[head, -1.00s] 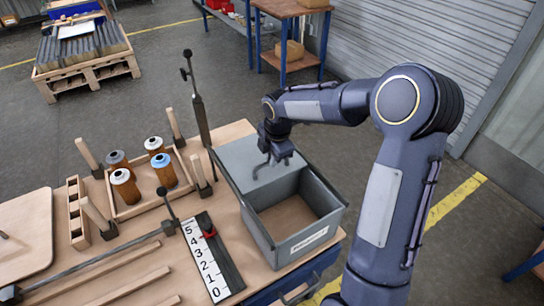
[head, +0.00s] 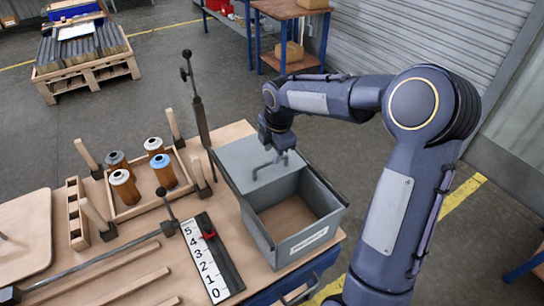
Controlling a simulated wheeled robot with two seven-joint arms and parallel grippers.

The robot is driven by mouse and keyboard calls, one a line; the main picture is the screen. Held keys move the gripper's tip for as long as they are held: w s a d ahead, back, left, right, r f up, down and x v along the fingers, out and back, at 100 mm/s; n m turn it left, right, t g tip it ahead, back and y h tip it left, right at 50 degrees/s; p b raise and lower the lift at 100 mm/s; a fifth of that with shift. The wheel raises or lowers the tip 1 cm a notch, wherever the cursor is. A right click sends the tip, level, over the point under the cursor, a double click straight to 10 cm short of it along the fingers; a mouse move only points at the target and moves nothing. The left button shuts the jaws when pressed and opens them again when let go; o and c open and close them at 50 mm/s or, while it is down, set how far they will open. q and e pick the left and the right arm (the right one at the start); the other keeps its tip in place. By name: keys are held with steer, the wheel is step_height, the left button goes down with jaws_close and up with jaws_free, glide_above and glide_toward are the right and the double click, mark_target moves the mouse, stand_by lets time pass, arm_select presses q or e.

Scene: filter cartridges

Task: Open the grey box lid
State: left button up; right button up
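The grey box (head: 322,238) stands at the right end of the workbench, with a pale label on its front. Its flat grey lid (head: 238,160) lies over the rear part, and the front part is open, showing an empty brown floor. My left gripper is out of view.
A wooden tray (head: 130,211) with several filter cartridges (head: 164,172) stands left of the box. A number scale (head: 205,262) with a red slider lies between. A thin dark post (head: 201,115) rises by the box's rear left corner.

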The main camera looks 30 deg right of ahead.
steer(key=shift+s+r, duration=0.25)
steer(key=shift+r, duration=0.8)
steer(key=shift+s+r, duration=0.2)
steer(key=shift+r, duration=0.85)
steer(key=s+a+r+m+t+y, duration=0.15)
steer(key=s+r+m, duration=0.25)
steer(key=s+m, duration=0.8)
steer(key=s+a+f+m+t+y, duration=0.1)
steer(key=s+a+f+m, duration=0.1)
steer(key=s+m, duration=0.2)
steer(key=s+a+f+m+t+y, duration=0.1)
steer(key=s+a+m, duration=0.2)
steer(key=s, duration=0.8)
steer(key=shift+a+f+m, duration=0.3)
steer(key=shift+f+m, duration=0.05)
steer(key=shift+m, duration=0.55)
